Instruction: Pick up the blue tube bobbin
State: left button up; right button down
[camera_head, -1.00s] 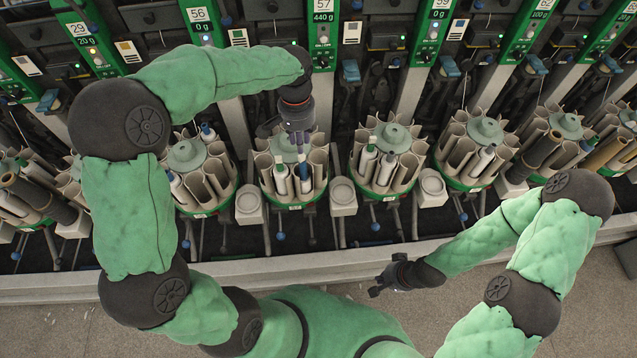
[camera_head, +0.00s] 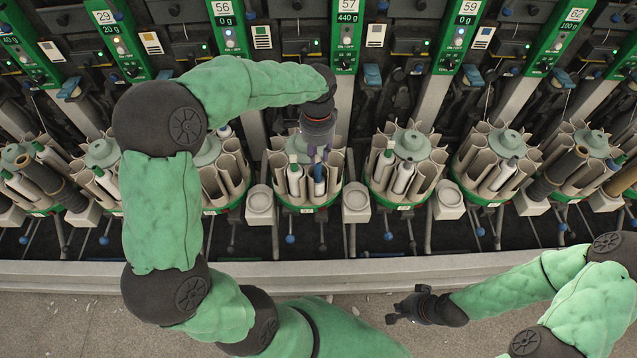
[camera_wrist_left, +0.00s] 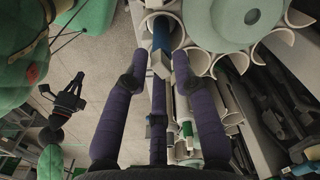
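The blue tube bobbin (camera_head: 319,180) stands upright in a slot of the round magazine (camera_head: 306,206) under the 56/57 units, beside a white bobbin with a green tip (camera_head: 294,178). My left gripper (camera_head: 317,153) is just above the blue tube, pointing down. In the left wrist view, the blue tube (camera_wrist_left: 162,34) lies ahead between the open purple fingers (camera_wrist_left: 160,66), with a pale grey tip towards me. No contact shows between fingers and tube. My right gripper (camera_head: 405,308) is away in front of the machine, fingers spread and empty; it also shows in the left wrist view (camera_wrist_left: 70,96).
Similar round magazines stand on both sides, one (camera_head: 408,172) close to the right. Small grey cups (camera_head: 259,203) sit between them. A metal rail (camera_head: 200,274) runs along the machine front. The floor (camera_head: 60,320) before it is clear.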

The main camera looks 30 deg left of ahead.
pick_arm(q)
jog(key=shift+w+f+b, duration=0.1)
jog(key=shift+f+b, duration=1.25)
jog(key=shift+f, duration=1.8)
jog(key=shift+r, duration=0.1)
grip_shut()
